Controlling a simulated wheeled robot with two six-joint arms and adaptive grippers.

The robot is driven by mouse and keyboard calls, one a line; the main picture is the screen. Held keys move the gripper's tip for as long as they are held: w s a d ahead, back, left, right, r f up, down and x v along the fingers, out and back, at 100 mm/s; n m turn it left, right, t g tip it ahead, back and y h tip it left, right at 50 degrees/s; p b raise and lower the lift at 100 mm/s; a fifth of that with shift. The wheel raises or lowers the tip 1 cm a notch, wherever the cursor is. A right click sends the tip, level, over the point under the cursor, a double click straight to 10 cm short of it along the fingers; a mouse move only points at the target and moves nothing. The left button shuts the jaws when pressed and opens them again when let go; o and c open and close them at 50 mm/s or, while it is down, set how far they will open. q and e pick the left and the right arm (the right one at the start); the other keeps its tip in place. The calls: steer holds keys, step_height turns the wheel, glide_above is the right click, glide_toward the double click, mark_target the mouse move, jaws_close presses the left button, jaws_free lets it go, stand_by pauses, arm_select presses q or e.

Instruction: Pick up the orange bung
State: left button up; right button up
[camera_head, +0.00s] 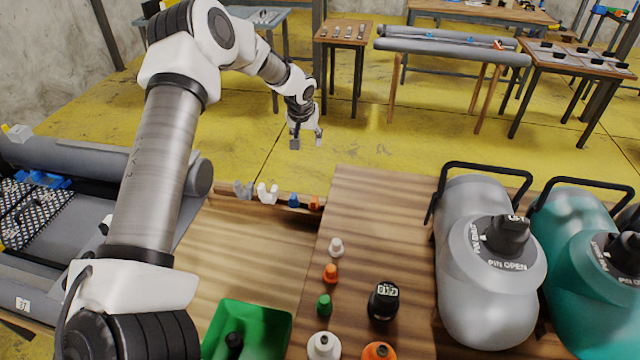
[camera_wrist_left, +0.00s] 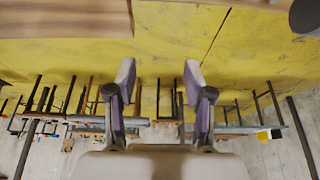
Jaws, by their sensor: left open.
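A small orange bung (camera_head: 330,273) stands on the wooden table in a column between a white bung (camera_head: 336,247) and a green bung (camera_head: 324,305). A larger orange piece (camera_head: 380,351) is cut by the bottom edge, and a small orange piece (camera_head: 314,204) sits at the table's far strip. My left gripper (camera_head: 307,140) hangs beyond the table's far edge, above the yellow floor, well away from these pieces. Its two fingers are apart with nothing between them, also in the left wrist view (camera_wrist_left: 160,85). My right gripper is not in view.
A green tray (camera_head: 275,316) holds a dark piece. A black-topped piece (camera_head: 384,300) stands right of the bungs. Grey (camera_head: 487,290) and teal (camera_head: 580,285) cylinders with black handles stand at right. A grey inflatable boat (camera_head: 70,240) lies left.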

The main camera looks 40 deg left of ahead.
arm_select(q)
step_height(320, 180, down, 10)
steer(key=w+b, duration=0.2)
steer(key=b, duration=1.8)
glide_above(314, 200)
steer(key=s+d, duration=0.1)
steer(key=s, duration=0.1)
step_height(314, 200, down, 13)
steer(key=shift+f, duration=0.1)
steer(key=x, duration=0.6)
steer(key=shift+w+b, duration=0.15)
steer(key=shift+b, duration=0.2)
jaws_close()
